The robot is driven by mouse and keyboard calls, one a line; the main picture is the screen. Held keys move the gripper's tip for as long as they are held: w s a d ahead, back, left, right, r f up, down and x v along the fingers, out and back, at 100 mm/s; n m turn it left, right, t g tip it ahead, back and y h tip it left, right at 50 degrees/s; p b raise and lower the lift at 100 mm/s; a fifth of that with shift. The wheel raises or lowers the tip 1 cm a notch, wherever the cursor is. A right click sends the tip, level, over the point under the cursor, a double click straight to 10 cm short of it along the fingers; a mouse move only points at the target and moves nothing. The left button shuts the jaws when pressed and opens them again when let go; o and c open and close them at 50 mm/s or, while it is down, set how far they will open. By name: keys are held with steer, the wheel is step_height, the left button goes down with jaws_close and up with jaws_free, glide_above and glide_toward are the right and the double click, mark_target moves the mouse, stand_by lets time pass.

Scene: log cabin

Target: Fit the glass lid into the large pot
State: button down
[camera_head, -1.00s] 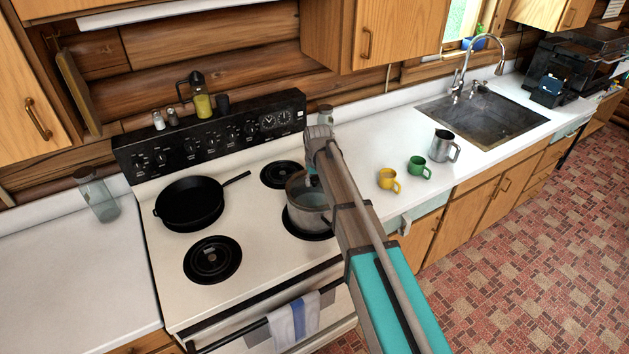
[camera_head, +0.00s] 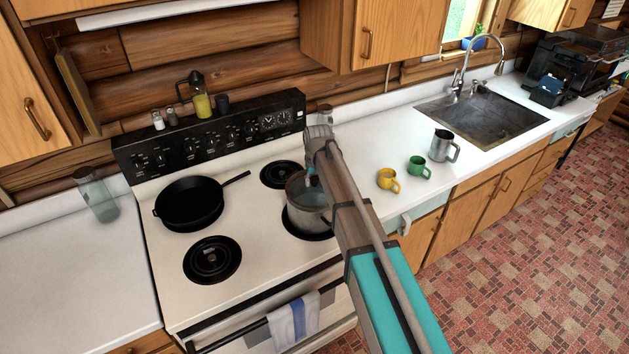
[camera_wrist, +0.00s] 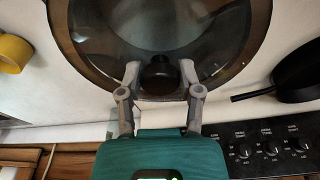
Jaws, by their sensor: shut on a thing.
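The large metal pot (camera_head: 308,222) stands on the right front burner of the stove. The glass lid (camera_head: 296,185) is at the pot's mouth, largely behind my arm. In the wrist view the round glass lid (camera_wrist: 150,28) fills the upper middle, and its dark knob (camera_wrist: 160,76) sits between my fingers. My gripper (camera_wrist: 160,70) is shut on that knob; in the head view my gripper (camera_head: 313,180) is mostly hidden by the wrist. I cannot tell whether the lid rests fully in the rim or is slightly raised or off-centre.
A black skillet (camera_head: 190,203) sits on the left back burner. The left front burner (camera_head: 212,260) and right back burner (camera_head: 283,174) are bare. A yellow mug (camera_head: 388,180), a green mug (camera_head: 419,167) and a metal pitcher (camera_head: 443,146) stand on the counter to the right.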

steer(key=shift+f+b, duration=1)
stand_by(0.3)
steer(key=shift+c, duration=0.9)
jaws_free()
steer(key=shift+r, duration=0.15)
